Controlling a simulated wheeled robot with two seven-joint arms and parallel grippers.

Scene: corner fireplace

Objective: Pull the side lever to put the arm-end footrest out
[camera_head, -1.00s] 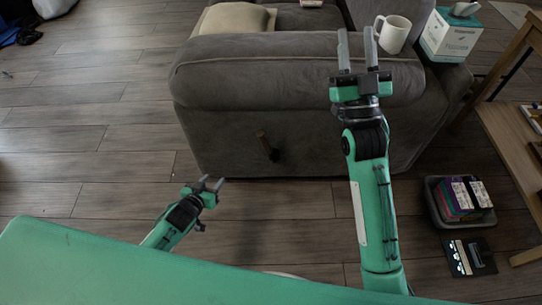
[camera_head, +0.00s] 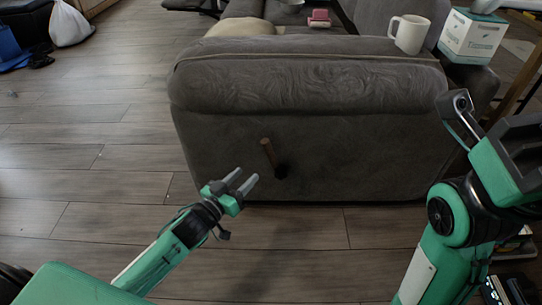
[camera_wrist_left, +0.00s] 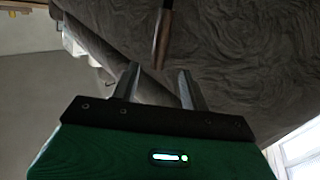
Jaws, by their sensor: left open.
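The side lever (camera_head: 268,152) is a short brown wooden handle on the near side of the grey sofa (camera_head: 345,155). It stands tilted, its top leaning left. My left gripper (camera_head: 247,180) is open and empty, just below and left of the lever and apart from it. In the left wrist view the lever (camera_wrist_left: 162,38) shows above and between the two open fingers (camera_wrist_left: 155,88). No extended footrest shows. My right arm is at the right edge of the head view, and its fingertips are not clearly visible.
A white mug (camera_head: 409,34) and a tissue box (camera_head: 471,36) stand on top of the sofa at the right. A pink item (camera_head: 319,18) lies on the seat behind.

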